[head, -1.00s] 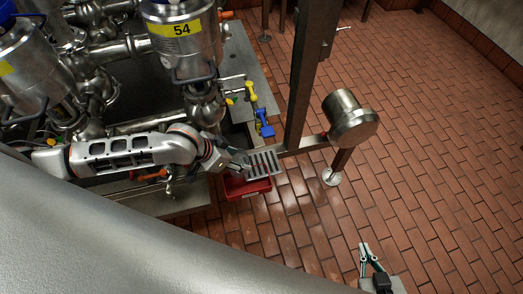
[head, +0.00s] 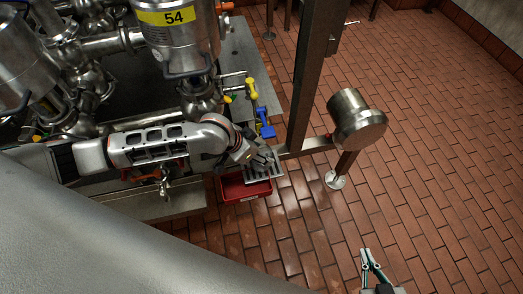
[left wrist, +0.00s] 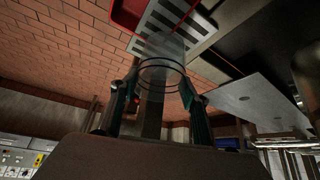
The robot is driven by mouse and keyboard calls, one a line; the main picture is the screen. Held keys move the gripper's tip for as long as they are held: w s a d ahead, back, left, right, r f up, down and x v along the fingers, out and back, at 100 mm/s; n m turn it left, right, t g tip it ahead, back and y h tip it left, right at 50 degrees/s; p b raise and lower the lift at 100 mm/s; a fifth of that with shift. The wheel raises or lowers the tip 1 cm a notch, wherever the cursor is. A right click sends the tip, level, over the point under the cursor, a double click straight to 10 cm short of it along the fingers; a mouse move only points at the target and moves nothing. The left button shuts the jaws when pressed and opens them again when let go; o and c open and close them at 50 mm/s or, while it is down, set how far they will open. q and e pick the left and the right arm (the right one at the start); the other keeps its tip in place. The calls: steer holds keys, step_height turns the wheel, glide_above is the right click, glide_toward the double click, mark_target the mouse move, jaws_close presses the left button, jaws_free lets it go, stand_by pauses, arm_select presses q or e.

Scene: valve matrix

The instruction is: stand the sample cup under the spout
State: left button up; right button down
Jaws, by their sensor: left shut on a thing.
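My left gripper (head: 266,160) is over the slatted grey grate (head: 277,178) at the middle of the head view. In the left wrist view, this gripper (left wrist: 160,92) is shut on a clear sample cup (left wrist: 161,75) with dark rings around it. The see-through cup lies between the two fingers, with the slatted grate (left wrist: 172,17) behind it. I cannot tell whether the cup touches the grate. I cannot make out the cup or a spout for certain in the head view. My right gripper (head: 368,251) is low at the right, away from the grate, with no object visible in it.
A red bin (head: 232,190) is beside and below the grate. A steel post (head: 311,75) and a round steel canister (head: 357,120) stand to the right. Blue (head: 266,130) and yellow (head: 251,88) handles are behind the gripper. Tiled floor is open at right.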

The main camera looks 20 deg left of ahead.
arm_select(q)
steer(key=shift+f, duration=0.45)
steer(key=o, duration=1)
arm_select(e)
steer(key=shift+d, duration=0.25)
